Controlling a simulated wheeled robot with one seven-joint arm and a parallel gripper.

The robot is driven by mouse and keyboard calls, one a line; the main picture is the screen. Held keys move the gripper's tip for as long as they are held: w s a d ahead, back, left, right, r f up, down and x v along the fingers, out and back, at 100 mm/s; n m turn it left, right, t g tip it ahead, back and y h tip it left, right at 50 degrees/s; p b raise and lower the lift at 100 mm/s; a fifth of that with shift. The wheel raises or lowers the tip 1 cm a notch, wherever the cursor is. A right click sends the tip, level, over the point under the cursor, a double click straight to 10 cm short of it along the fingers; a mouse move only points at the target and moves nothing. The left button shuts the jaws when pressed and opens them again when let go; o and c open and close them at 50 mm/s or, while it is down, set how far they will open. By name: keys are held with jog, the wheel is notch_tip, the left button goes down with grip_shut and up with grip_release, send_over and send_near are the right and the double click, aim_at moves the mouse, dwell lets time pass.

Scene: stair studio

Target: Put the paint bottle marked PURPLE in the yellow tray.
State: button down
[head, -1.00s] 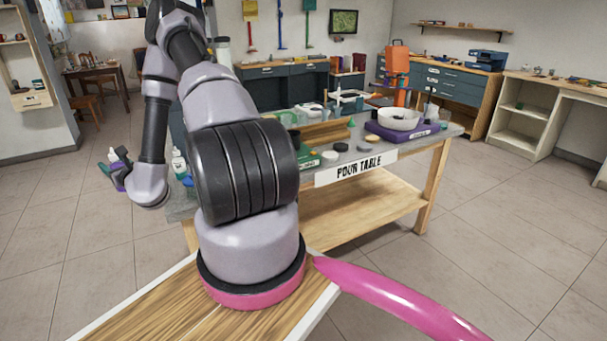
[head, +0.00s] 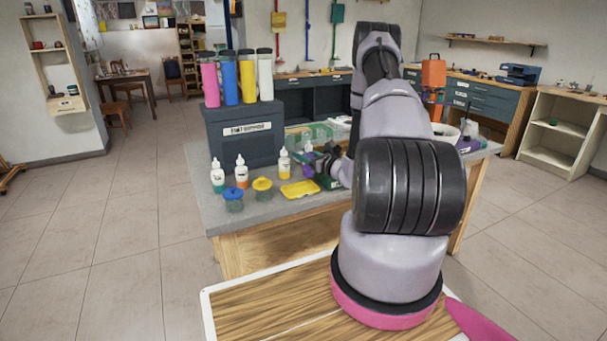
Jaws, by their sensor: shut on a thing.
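The yellow tray (head: 300,189) lies on the near part of the grey table, left of my arm. My gripper (head: 317,163) is over the table just behind and right of the tray. It is shut on a small paint bottle (head: 308,148), whose pale nozzle points up. Purple shows at the bottle and jaws, but I cannot read a label. My arm and gripper hide part of the bottle, and I cannot tell its exact height above the table.
Paint bottles with green (head: 217,176), orange (head: 241,174) and yellow (head: 284,164) labels stand left of the tray. Blue-lidded (head: 233,200) and yellow-lidded (head: 262,189) jars stand in front. A dark box (head: 243,135) bears several tall coloured bottles. A green object (head: 329,182) lies beside the tray.

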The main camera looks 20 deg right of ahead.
aim_at(307, 173)
jog(key=shift+a+f, duration=0.2)
jog(key=shift+f, duration=2.45)
jog(key=shift+f, duration=0.2)
jog(key=shift+c, duration=1)
grip_release()
jog(key=shift+r, duration=0.15)
